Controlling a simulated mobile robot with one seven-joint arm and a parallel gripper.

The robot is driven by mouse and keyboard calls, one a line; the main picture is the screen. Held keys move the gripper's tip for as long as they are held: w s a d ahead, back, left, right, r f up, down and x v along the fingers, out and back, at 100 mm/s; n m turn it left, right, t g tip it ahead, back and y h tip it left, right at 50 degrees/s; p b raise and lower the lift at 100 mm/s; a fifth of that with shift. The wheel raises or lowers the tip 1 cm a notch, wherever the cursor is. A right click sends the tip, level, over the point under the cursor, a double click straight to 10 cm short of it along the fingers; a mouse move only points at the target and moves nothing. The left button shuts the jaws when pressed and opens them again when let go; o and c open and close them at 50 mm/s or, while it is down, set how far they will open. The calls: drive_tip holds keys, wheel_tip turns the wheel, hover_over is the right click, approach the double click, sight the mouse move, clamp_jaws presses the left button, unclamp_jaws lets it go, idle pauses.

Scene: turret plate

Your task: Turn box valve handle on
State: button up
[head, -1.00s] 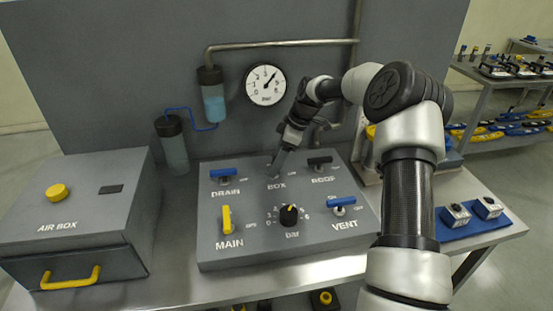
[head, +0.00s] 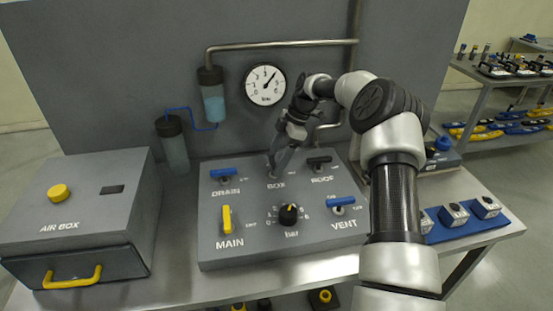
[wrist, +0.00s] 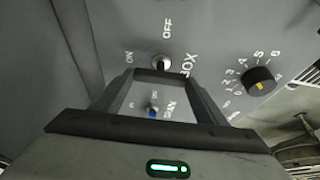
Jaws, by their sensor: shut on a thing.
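The grey panel (head: 290,254) stands on the bench in the head view. Its BOX valve is at the back middle, under my gripper (head: 275,168), which points down. In the wrist view my gripper (wrist: 162,75) is shut at the BOX valve (wrist: 160,62), whose metal pivot shows between the ON and OFF marks. The handle itself is mostly hidden by the fingers, so its exact angle cannot be told.
Blue DRAIN (head: 223,173) and VENT (head: 341,202) handles, a dark ROOF handle (head: 320,161), a yellow MAIN handle (head: 227,219) and a black knob (head: 289,213) surround it. A gauge (head: 265,84) hangs behind. The air box (head: 75,210) stands left.

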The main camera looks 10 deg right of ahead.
drive_tip(key=o, duration=1.1)
drive_tip(key=shift+c, duration=0.2)
drive_tip(key=shift+d+r, duration=0.1)
drive_tip(key=p+v, duration=0.1)
drive_tip(key=v, duration=1.6)
drive_tip(key=shift+r, duration=0.15)
